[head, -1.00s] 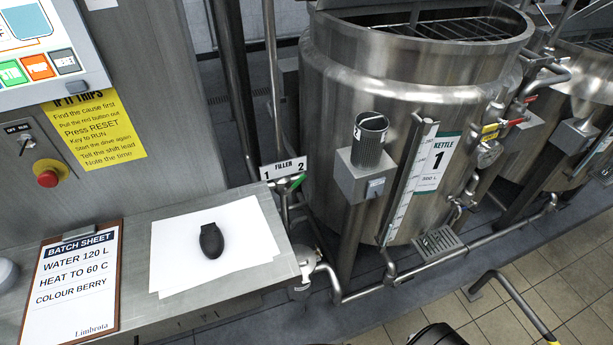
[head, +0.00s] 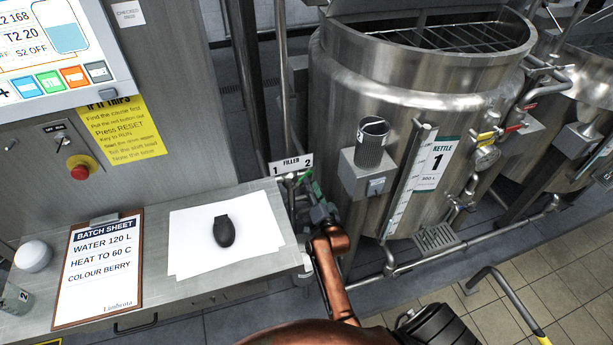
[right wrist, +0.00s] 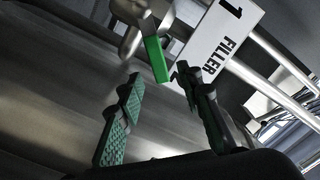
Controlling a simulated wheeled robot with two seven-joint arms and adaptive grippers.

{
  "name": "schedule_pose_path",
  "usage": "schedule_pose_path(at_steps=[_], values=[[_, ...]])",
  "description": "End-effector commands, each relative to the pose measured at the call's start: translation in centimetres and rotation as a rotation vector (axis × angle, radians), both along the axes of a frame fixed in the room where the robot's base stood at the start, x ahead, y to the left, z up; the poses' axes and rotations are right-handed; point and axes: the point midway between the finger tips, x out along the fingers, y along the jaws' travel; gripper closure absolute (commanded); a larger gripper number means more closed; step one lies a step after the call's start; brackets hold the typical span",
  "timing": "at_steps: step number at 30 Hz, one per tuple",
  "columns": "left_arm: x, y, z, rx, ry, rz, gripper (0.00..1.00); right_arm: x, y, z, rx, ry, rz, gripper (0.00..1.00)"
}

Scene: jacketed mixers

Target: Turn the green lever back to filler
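In the right wrist view the lever (right wrist: 156,58) shows as a green bar on a metal valve, beside the sign (right wrist: 214,44). My right gripper (head: 316,196) is just below and in front of the lever in the head view. In the right wrist view its two green-padded fingers (right wrist: 160,84) are apart, with the lever just beyond the gap between their tips. I see no clear contact. My left gripper is not in view.
The steel kettle 1 (head: 415,110) stands close on the right, with a grey box and cup (head: 372,145) on its side. A steel bench (head: 160,288) on the left holds paper, a dark oval object (head: 224,231) and a batch sheet clipboard (head: 98,268).

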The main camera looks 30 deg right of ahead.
Motion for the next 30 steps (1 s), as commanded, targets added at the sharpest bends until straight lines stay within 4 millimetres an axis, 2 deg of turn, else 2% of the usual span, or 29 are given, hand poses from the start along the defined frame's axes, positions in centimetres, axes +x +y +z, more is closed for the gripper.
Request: schedule_pose_path(at_steps=[1, 6, 12, 23, 30], values=[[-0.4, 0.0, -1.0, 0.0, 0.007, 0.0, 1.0, 1.0, -0.2, -0.5, 0.0, 0.0, 0.001, 0.67], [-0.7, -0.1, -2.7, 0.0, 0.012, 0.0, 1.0, 3.6, -0.8, -0.6, 0.0, 0.001, 0.001, 0.67], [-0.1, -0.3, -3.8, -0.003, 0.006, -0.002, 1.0, 5.4, -1.3, -0.4, -0.001, 0.003, 0.001, 0.67], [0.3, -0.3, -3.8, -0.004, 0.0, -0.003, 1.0, 5.8, -1.4, -0.2, -0.002, 0.004, 0.001, 0.67], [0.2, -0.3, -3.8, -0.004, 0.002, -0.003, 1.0, 5.8, -1.4, -0.2, -0.001, 0.004, 0.001, 0.83]])
